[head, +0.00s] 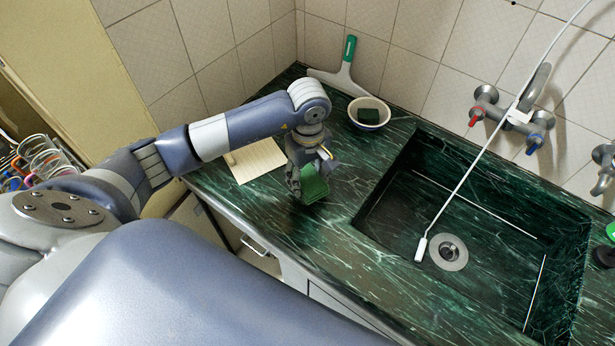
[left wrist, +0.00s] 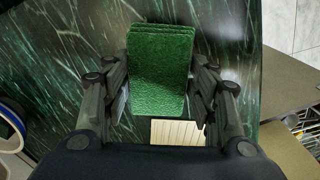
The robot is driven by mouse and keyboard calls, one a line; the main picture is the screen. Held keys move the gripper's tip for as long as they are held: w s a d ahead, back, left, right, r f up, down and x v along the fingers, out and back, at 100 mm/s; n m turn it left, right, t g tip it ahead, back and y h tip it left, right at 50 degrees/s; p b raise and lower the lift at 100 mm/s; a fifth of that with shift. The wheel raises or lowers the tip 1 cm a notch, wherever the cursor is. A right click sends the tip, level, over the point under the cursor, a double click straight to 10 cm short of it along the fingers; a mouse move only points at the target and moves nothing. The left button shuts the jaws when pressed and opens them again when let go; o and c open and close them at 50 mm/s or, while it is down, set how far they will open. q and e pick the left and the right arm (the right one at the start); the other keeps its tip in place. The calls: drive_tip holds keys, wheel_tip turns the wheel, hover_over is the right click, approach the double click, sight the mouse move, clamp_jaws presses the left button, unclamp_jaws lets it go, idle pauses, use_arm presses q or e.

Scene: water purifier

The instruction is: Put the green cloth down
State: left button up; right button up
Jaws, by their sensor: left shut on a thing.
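The green cloth (head: 314,184) is a folded or stacked green rectangle held at my left gripper (head: 308,180), over the dark green counter left of the sink. In the left wrist view the green cloth (left wrist: 160,72) stands between the two fingers of my left gripper (left wrist: 160,95), which are shut on it. Its layered edge shows at the far end. I cannot tell whether its lower side touches the counter (head: 270,220). My right gripper is not in view.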

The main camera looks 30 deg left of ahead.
sight(308, 176)
use_arm(q)
drive_tip(key=shift+w+a, duration=0.25)
drive_tip(key=shift+w, duration=0.1)
wheel_tip(308, 176, down, 4)
drive_tip(key=shift+r+p, duration=0.2)
drive_tip(key=shift+p, duration=0.7)
drive_tip(key=shift+f+b, duration=0.25)
drive_tip(key=shift+b, duration=0.1)
drive_tip(key=o, duration=1.2)
drive_tip(key=shift+r, duration=0.1)
drive_tip(key=shift+c, duration=0.2)
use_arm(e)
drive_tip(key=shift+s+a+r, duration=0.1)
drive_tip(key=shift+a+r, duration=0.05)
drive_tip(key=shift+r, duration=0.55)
use_arm(q)
drive_tip(key=shift+r, duration=0.1)
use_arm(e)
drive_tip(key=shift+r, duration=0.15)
